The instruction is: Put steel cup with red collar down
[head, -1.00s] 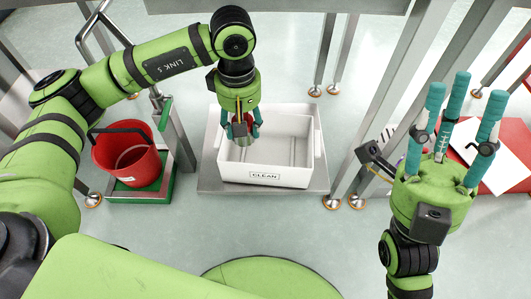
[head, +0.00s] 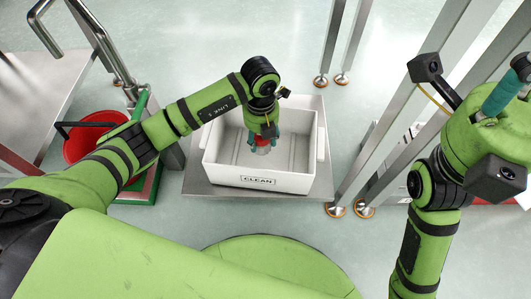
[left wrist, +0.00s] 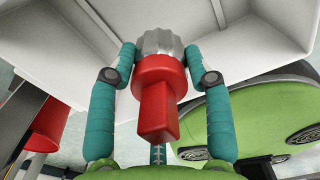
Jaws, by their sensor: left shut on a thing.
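My left gripper (head: 262,137) points down inside the white tray marked CLEAN (head: 257,181). It is shut on the steel cup with red collar (left wrist: 160,42). In the left wrist view, the teal fingers (left wrist: 160,60) grip it from both sides. The ribbed steel part points away from my palm, and the red collar with its red block faces my palm. In the head view the cup is small and mostly hidden by the gripper. I cannot tell whether it touches the tray floor. My right gripper (head: 507,88) is cut off at the right edge, its visible fingers apart.
The tray stands on a grey metal platform (head: 195,182); the rest of its inside looks empty. A red bucket (head: 82,147) stands to the left, partly behind my left arm. Metal frame legs (head: 385,120) rise to the right, and a grey table (head: 40,85) stands at upper left.

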